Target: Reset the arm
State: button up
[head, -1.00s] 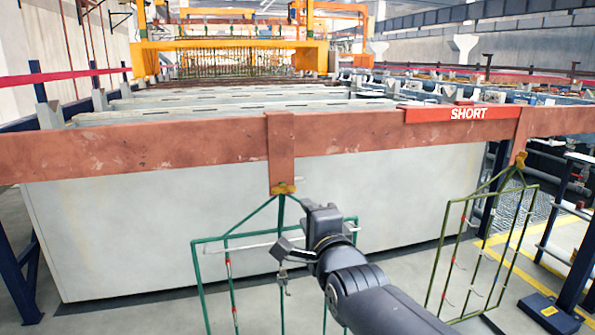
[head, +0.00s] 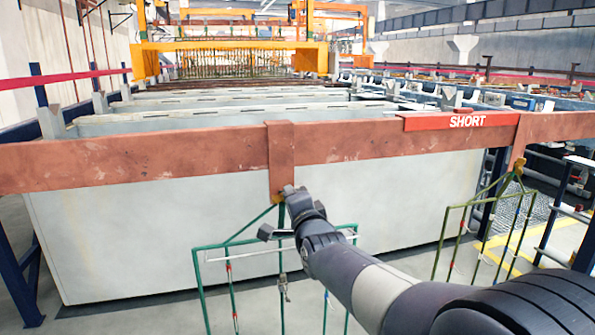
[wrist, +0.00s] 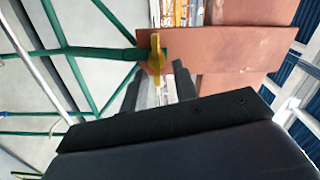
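My gripper (head: 287,193) is at the top of the near green rack (head: 198,285), just below the copper-coloured bar (head: 120,160). In the wrist view my gripper's (wrist: 156,80) two dark fingers stand apart, with nothing seen held between them. A yellow hook piece (wrist: 157,53) of the rack shows just beyond the fingertips, in line with the gap. I cannot tell whether the fingers touch it. The rack hangs from the bar's downward tab (head: 281,155). In the head view my gripper hides most of the hook.
A large pale tank (head: 130,245) stands behind the bar. Blue posts (head: 14,270) stand at the left. Open floor shows at the lower left.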

jog(key=n+p, duration=0.2)
jog(key=n, duration=0.1)
jog(key=shift+a+r+p, duration=0.1)
jog(key=shift+r+p, duration=0.2)
jog(key=shift+p, duration=0.1)
jog(key=shift+n, duration=0.3)
